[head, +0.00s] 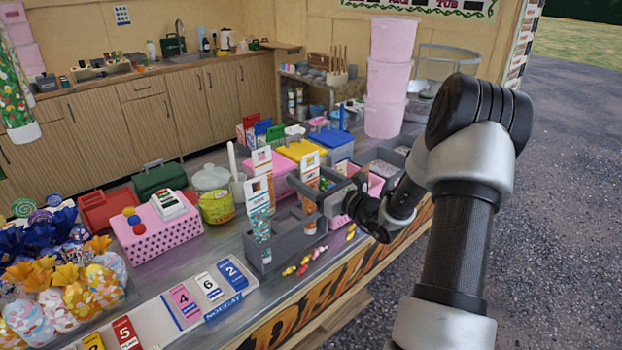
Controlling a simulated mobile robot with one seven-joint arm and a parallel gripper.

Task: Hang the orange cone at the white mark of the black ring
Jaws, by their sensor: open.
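A tall narrow cone packet with orange markings and a white header (310,172) stands upright at the grey holder on the counter. I take it to be the orange cone. My gripper (314,203) is open beside it, its grey fingers pointing left and overlapping the packet in the picture. I cannot tell whether they touch it. A teal-patterned cone packet (261,228) stands at the near left of the same grey holder (284,247). I cannot make out a black ring with a white mark.
Small wrapped sweets (304,262) lie in front of the holder. A pink dotted box (158,232) and number cards (208,288) are to the left. Coloured bins (302,150) stand close behind. Stacked pink tubs (390,75) rise at the back. A green-patterned bag (17,85) hangs at far left.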

